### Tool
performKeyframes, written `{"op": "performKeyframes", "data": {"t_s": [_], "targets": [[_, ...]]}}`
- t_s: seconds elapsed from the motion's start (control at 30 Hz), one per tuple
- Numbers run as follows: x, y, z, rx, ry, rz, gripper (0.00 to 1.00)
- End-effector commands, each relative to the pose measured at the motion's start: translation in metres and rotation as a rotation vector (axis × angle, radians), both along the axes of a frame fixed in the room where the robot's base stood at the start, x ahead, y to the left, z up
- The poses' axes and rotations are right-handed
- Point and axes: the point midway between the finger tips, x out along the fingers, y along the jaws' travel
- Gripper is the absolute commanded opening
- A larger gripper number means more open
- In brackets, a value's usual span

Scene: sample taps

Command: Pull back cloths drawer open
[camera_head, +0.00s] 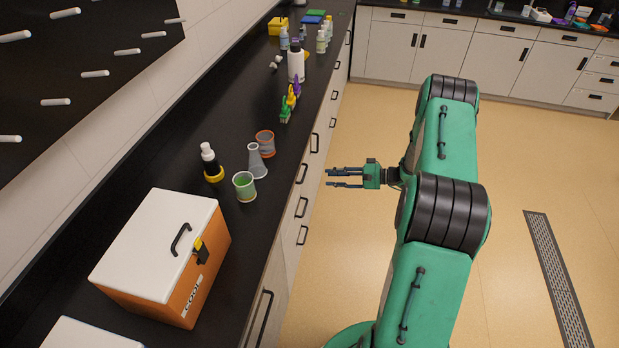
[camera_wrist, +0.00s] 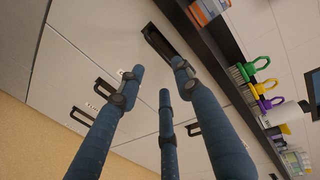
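The left counter's pale drawer fronts carry black handles, and all look shut. In the head view, one handle (camera_head: 303,173) is just left of my gripper (camera_head: 328,177), with others below it (camera_head: 301,207) and further back (camera_head: 314,142). My gripper is open and empty, its blue fingers pointing left at the fronts with a small gap. In the wrist view, the spread fingers (camera_wrist: 160,75) partly cover the fronts. An upper handle (camera_wrist: 160,43) lies just beyond the fingertips; another handle (camera_wrist: 193,128) is to the right. Small labels are unreadable, so I cannot tell which drawer is the cloths one.
The black countertop (camera_head: 200,225) overhangs the drawers. It holds an orange cool box (camera_head: 205,278), a green beaker (camera_head: 245,187), a flask (camera_head: 256,162) and several bottles. The floor (camera_head: 350,240) beside the drawers is clear. Another cabinet row (camera_head: 460,55) stands at the back.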

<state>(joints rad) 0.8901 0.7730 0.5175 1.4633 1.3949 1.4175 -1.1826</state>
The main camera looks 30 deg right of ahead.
Motion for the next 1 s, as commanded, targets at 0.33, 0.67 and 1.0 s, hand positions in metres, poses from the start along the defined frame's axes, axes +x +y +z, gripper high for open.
{"op": "performKeyframes", "data": {"t_s": [0.33,0.67,1.0], "targets": [[0.040,0.040,-0.013,0.000,0.000,0.002,0.34],[0.065,0.065,-0.020,-0.001,-0.001,0.000,0.34],[0.070,0.070,-0.021,-0.001,-0.001,0.000,0.34]]}}
